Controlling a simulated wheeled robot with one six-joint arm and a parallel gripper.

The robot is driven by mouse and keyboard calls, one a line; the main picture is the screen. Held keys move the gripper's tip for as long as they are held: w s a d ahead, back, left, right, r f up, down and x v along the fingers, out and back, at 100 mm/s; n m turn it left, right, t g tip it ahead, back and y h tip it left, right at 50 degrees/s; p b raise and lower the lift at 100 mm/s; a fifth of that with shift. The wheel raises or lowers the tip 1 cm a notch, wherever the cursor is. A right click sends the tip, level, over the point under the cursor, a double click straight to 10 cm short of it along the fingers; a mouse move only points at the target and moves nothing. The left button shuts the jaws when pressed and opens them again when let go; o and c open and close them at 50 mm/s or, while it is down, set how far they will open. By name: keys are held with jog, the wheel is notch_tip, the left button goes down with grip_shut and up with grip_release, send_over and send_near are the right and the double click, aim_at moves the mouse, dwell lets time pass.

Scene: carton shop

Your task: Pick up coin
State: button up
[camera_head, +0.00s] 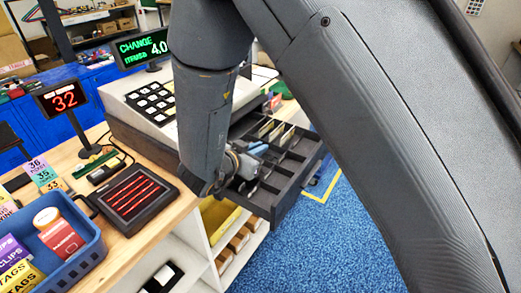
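An open dark cash drawer (299,182) extends from the register (150,103), divided into several compartments. Some of its back compartments hold pale, note-like items. My gripper (245,165) is at the left side of the drawer, low over or inside the compartments. My arm covers much of it, and its fingers are too small and hidden to tell whether they are open or shut. I cannot make out a coin clearly; small light shapes lie near the gripper, but I cannot tell what they are.
A display reading CHANGE 4.0 (142,48) stands behind the register. A display reading 32 (64,97) stands at left. A black pad with red lines (135,193) and a blue basket (88,258) of packets are on the wooden counter. Shelves lie below; blue floor is clear.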

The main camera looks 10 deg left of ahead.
grip_shut()
jog(key=shift+r, duration=0.1)
notch_tip(320, 180, up, 10)
jog(key=b, duration=0.1)
jog(key=shift+b, duration=0.4)
dwell(0.9)
